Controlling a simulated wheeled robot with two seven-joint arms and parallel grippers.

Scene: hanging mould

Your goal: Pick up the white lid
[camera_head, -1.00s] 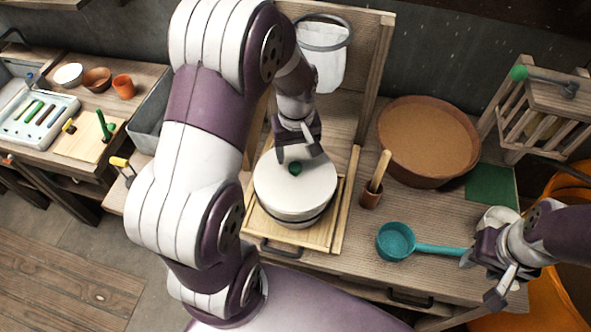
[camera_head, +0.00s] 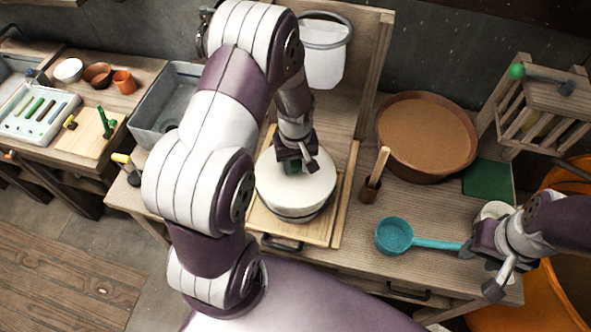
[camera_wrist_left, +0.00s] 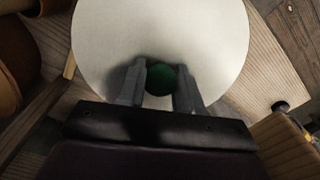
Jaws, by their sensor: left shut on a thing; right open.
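The white lid (camera_head: 312,186) is round with a green knob (camera_wrist_left: 162,80) at its centre. It rests on a round pot that stands on a wooden board (camera_head: 262,225). My left gripper (camera_head: 296,166) is over the middle of the lid, with its fingers down around the knob. In the left wrist view, the two fingers (camera_wrist_left: 160,82) stand on either side of the green knob, shut on it. The head view partly hides the knob behind the gripper. My right gripper (camera_head: 485,268) is open at the right, near the teal scoop's handle.
A teal scoop (camera_head: 394,235) lies right of the lid. A mesh bag on a ring (camera_head: 323,62) hangs above. A grey basin (camera_head: 160,115) is at the left.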

